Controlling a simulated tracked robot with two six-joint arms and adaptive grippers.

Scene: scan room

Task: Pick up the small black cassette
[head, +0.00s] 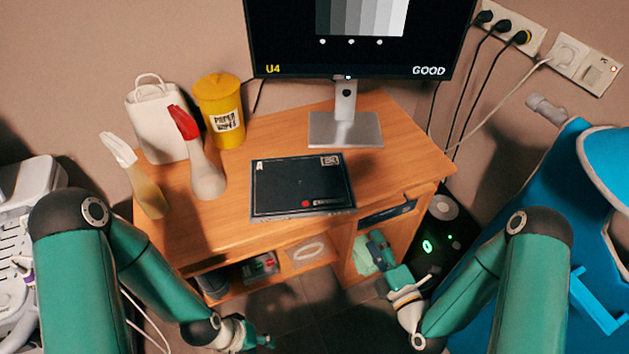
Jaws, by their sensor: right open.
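A flat black cassette (302,186) lies on the wooden desk (405,130), with a white letter A at its far left corner, a small label at its far right corner and a red mark near its front edge. My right gripper (378,247) is open below the desk top, in front of the right-hand compartment, apart from the cassette. My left gripper (264,341) is low in front of the desk, below the cassette and apart from it; its fingers are too small to read.
A spray bottle with a red head (206,170), another with a white head (145,190), a yellow tub (221,112) and a white bag (156,120) stand at the desk's left. A monitor stand (346,128) is behind the cassette. The desk right of the cassette is clear.

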